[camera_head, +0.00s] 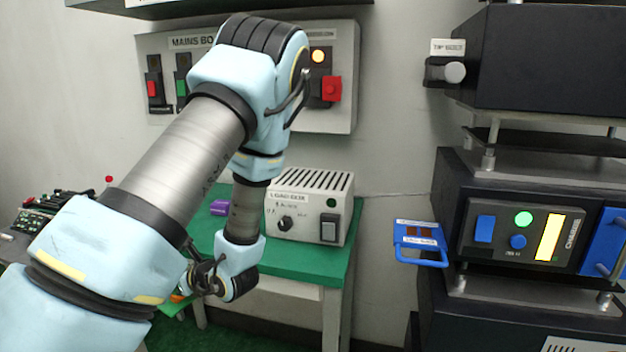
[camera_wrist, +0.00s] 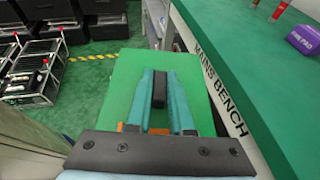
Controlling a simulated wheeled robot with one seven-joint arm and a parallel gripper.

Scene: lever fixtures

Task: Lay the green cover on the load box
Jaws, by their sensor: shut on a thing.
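The load box (camera_head: 308,207) is a pale box with a slotted top, a knob and a black switch. It stands on the green bench top (camera_head: 335,262) in the head view, and my arm hides part of its left side. My gripper (camera_wrist: 160,82) is shut on the green cover (camera_wrist: 125,82), a flat green panel, in the wrist view. The cover is held beside the bench's edge, left of the bench in that view. In the head view a small green part of the cover (camera_head: 176,309) shows below my wrist, away from the load box.
A purple block (camera_head: 219,208) lies on the bench left of the load box. The mains board (camera_head: 345,60) is on the wall behind. A dark charger stack (camera_head: 450,190) with a blue handle (camera_head: 420,258) stands at right. Black racks (camera_wrist: 35,75) stand on the floor.

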